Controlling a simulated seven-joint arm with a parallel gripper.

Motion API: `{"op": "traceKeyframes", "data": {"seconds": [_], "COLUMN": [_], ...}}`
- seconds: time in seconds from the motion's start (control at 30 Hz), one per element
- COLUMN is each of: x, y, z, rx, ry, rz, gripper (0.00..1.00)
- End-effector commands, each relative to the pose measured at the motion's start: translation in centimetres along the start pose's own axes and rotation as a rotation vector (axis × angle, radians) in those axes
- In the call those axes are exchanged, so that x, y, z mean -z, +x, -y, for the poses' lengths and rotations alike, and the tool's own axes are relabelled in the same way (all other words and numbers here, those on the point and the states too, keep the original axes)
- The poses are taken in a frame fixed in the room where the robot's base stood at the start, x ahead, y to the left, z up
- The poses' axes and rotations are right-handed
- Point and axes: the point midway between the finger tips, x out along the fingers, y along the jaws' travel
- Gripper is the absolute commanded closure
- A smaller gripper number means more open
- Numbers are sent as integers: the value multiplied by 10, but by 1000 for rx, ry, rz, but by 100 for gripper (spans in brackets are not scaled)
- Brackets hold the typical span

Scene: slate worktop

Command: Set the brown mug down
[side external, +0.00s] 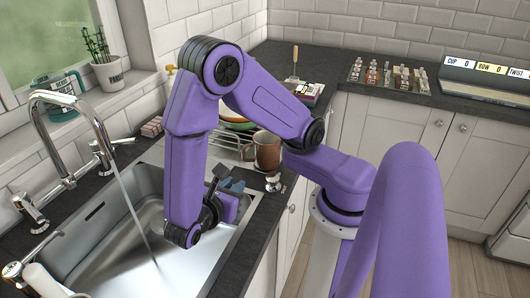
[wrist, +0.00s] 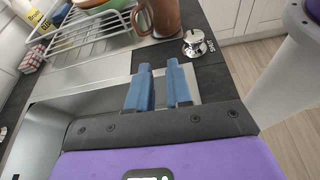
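The brown mug (side external: 268,150) stands upright at the right end of the dish rack, its handle towards the rack. It also shows in the wrist view (wrist: 165,18), cut off by the top edge. I cannot tell whether its base is on the worktop or on the rack's edge. My gripper (side external: 230,185) is low over the sink's right rim, apart from the mug. In the wrist view, its two blue fingers (wrist: 159,72) have a gap between them with nothing in it, and they point towards the worktop just short of the mug.
A silver knob (wrist: 195,43) stands on the worktop right of the mug. The white wire dish rack (wrist: 85,40) holds bowls (wrist: 95,5). Water runs from the tap (side external: 85,120) into the steel sink (side external: 95,262). A narrow strip of dark worktop (wrist: 215,80) is clear.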

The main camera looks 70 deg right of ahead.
Motion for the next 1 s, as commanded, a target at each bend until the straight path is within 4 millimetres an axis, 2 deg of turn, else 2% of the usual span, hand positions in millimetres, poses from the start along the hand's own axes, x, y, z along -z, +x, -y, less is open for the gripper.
{"op": "traceKeyframes", "data": {"seconds": [0.2, 0.47, 0.57, 1.0], "x": [18, 25, 21, -4], "y": [-1, 0, 10, 80], "z": [-14, -20, -22, -32], "rx": [-92, -133, -133, -129], "ry": [-77, -107, -108, -107], "rz": [245, 349, 351, 349], "gripper": [80, 80, 80, 80]}}
